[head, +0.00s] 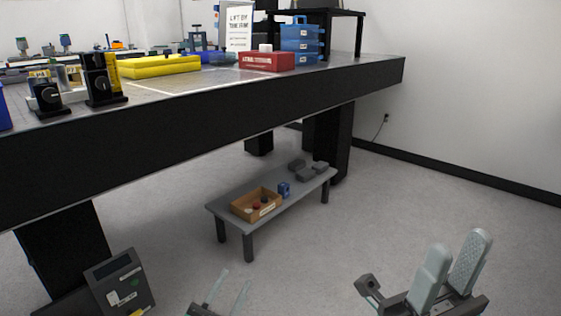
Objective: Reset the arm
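My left gripper (237,277) is low in the head view, left of centre, partly cut off by the bottom edge. Its two thin fingers stand apart with bare floor showing between them. My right gripper (458,246) is at the lower right, larger in view. Its two pale finger pads are apart with nothing between them. Both grippers appear in front of open floor and touch nothing that I can see. Most of both arms is out of view.
A large black-edged optical table (200,140) spans the upper left, carrying a red box (266,62), blue cases (300,45) and a yellow case (158,67). Below stands a low grey bench (290,205) with a wooden tray (240,213). A dark panel unit (120,283) stands lower left. Right floor is clear.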

